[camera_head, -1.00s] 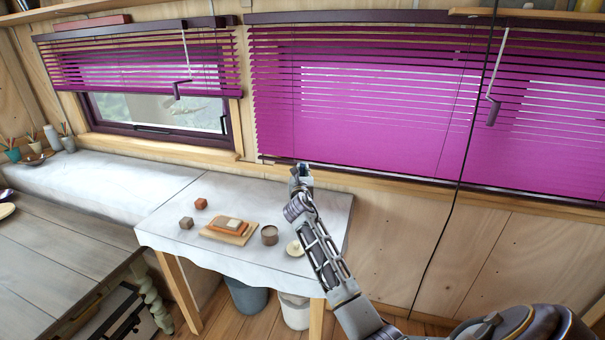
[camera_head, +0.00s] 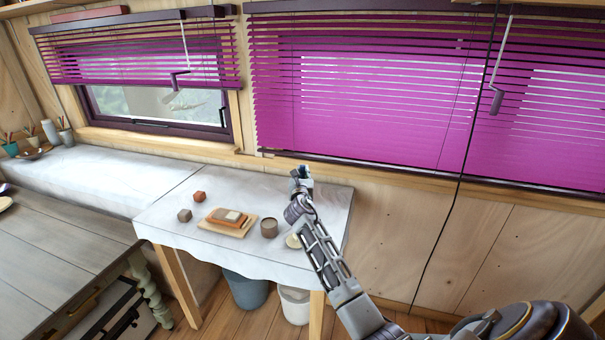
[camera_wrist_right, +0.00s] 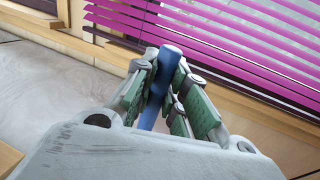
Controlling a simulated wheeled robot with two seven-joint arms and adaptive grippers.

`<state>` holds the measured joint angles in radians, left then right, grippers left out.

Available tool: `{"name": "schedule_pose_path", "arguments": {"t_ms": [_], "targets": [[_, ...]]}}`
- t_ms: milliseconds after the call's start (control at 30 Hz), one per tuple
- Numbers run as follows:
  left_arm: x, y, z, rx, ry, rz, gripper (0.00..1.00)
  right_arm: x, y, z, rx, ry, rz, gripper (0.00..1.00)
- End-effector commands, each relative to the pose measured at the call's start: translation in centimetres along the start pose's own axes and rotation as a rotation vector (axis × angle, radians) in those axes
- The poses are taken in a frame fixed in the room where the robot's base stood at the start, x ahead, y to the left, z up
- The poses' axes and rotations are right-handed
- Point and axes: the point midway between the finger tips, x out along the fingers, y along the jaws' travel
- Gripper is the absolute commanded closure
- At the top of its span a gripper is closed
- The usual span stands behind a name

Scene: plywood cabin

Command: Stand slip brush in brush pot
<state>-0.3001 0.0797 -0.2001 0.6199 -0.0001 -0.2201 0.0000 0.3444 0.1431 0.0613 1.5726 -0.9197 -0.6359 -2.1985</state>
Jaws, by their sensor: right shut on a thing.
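My right gripper (camera_head: 301,173) is in the air over the back of the cloth-covered table, near the window ledge. In the right wrist view its green-padded fingers (camera_wrist_right: 172,90) are shut on a blue rod, which looks like the handle of the slip brush (camera_wrist_right: 158,88). The brush's lower part is hidden, and its bristles cannot be made out. A small brown round pot (camera_head: 269,229), which seems to be the brush pot, stands upright on the table, below and left of the gripper in the head view and apart from it. My left gripper is not in view.
Left of the pot, a wooden board (camera_head: 240,231) bears stacked blocks. A pale round dish (camera_head: 293,241) is partly behind my arm. Purple blinds (camera_head: 380,110) hang behind the gripper.

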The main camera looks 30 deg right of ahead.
Motion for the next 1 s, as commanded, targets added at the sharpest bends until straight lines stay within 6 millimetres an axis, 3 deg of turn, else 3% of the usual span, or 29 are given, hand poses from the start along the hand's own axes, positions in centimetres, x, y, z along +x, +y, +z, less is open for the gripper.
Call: {"name": "schedule_pose_path", "arguments": {"t_ms": [500, 967, 1000], "targets": [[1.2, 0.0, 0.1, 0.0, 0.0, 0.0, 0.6, 0.0, 0.0, -2.3, -0.002, -0.001, 0.0, 1.0], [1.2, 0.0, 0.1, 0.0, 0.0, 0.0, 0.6, 0.0, 0.0, -2.6, 0.0, -0.001, 0.0, 1.0], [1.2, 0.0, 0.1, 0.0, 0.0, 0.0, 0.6, 0.0, 0.0, -2.6, 0.0, -0.001, 0.0, 0.85]]}}
